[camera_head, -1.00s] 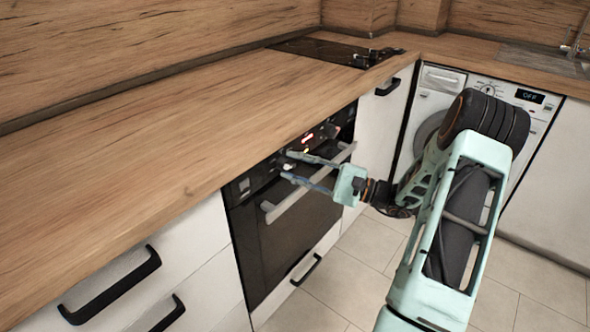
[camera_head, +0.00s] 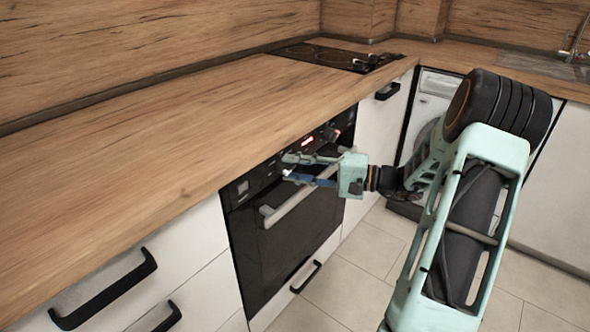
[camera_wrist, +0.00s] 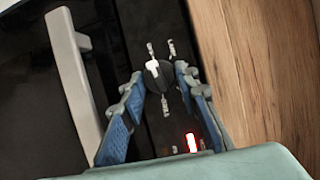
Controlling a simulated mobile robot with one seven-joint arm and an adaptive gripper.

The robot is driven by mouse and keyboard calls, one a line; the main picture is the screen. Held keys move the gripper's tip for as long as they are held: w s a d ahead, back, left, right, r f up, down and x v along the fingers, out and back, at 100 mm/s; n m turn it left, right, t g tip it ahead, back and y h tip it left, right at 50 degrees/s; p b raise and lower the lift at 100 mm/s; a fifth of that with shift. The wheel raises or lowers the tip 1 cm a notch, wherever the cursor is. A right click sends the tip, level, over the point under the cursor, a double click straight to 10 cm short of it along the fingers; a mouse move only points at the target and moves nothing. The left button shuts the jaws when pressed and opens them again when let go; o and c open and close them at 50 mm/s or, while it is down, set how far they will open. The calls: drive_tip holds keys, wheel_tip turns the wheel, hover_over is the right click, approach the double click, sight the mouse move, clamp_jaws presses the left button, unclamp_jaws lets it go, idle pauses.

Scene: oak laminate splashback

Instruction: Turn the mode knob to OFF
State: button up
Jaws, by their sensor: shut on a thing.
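The mode knob (camera_wrist: 157,76) is a small round black knob with a white pointer bar, on the black oven control panel. In the wrist view it sits between the fingertips of my gripper (camera_wrist: 160,78). My gripper (camera_head: 287,166) reaches the panel from the right in the head view, with its blue-padded fingers closed on the knob. In the head view the fingers largely hide the knob. White markings stand around it in the wrist view, but they are too small to read.
A red-lit display (camera_head: 307,141) is on the panel, also seen in the wrist view (camera_wrist: 191,142). The pale oven handle (camera_head: 300,196) runs below my fingers. The wooden worktop (camera_head: 170,130) overhangs the panel. A black hob (camera_head: 325,54) lies at the back.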

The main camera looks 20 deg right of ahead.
idle(0.3)
drive_tip(key=o, duration=1.1)
drive_tip(key=v, duration=1.2)
drive_tip(key=shift+d, duration=0.1)
